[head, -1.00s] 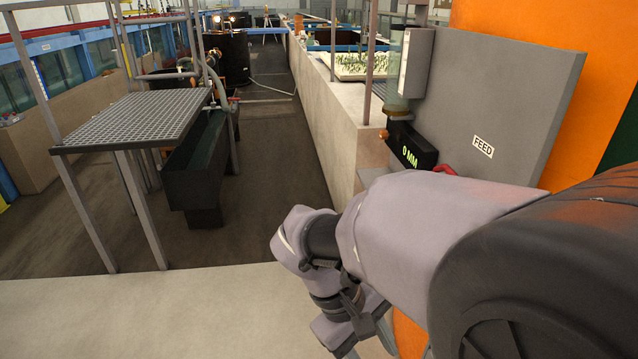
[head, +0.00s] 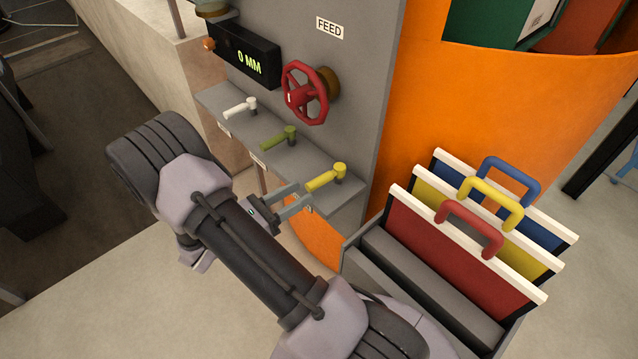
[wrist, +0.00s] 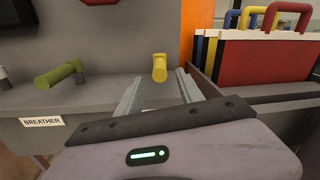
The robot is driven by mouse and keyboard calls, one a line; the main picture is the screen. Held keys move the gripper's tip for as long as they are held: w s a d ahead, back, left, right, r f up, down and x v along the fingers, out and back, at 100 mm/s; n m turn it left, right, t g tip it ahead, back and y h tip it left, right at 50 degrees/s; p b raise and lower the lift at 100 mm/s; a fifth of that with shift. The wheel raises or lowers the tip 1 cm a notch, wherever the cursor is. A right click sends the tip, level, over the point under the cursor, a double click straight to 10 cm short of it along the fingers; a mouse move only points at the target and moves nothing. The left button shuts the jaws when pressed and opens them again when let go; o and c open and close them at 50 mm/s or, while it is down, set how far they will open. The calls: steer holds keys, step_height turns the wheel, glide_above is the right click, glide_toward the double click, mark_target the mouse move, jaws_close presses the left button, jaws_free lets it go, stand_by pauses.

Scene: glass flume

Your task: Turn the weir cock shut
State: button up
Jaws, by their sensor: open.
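Three small cocks stand in a row on a grey shelf (head: 218,103): a white one (head: 240,107), a green one (head: 278,138) and a yellow one (head: 326,178). I cannot read a weir label on any of them; the label below the green cock (wrist: 60,75) reads BREATHER in the wrist view. My gripper (head: 303,197) is open and empty, in front of the yellow cock. In the wrist view the yellow cock (wrist: 159,68) shows between the two finger tips, its handle pointing toward me. I cannot tell whether the fingers touch it.
A red handwheel (head: 305,93) sits on the grey panel above the shelf, under a FEED sign (head: 330,27). A display (head: 244,55) reads 0 MM. To the right, a grey rack (head: 350,262) holds red, yellow and blue boards with handles, close beside the shelf end.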

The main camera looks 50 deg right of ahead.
mark_target(331, 175)
steer(key=d, duration=0.2)
steer(key=s+d+b, duration=0.1)
steer(key=d, duration=0.4)
steer(key=shift+s+d, duration=0.15)
steer(key=shift+s, duration=0.1)
jaws_close()
stand_by(1.0)
